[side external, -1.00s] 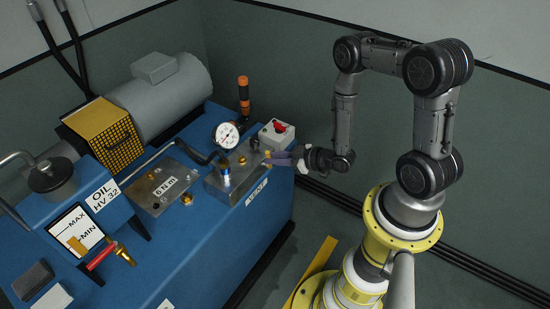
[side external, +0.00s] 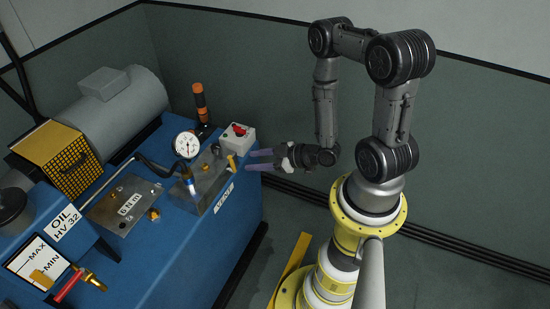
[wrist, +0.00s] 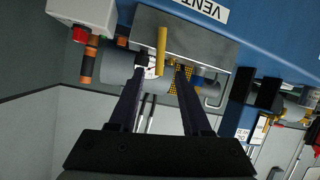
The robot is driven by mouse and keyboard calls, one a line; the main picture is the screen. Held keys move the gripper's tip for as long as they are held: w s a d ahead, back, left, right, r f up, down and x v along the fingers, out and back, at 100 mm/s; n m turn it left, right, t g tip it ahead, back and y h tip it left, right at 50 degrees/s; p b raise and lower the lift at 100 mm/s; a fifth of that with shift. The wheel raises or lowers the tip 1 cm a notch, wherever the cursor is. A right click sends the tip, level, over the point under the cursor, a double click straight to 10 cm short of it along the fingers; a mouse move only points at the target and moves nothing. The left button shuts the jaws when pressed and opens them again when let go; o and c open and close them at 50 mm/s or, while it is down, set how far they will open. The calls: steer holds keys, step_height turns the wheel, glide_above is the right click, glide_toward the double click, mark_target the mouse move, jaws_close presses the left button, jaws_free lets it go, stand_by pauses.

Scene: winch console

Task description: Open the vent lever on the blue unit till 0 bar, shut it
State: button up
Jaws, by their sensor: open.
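A small gap shows between fingertips and lever. The fingers also show in the wrist view (wrist: 162,68).
A grey box with a red knob (side external: 238,136) sits just behind the lever. An orange-banded black handle (side external: 200,102) rises behind the gauge. A 6 Nm plate (side external: 125,210) and a black-gripped bent lever (side external: 150,163) lie left.

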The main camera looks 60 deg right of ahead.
steer(key=v, duration=0.7)
stand_by(0.4)
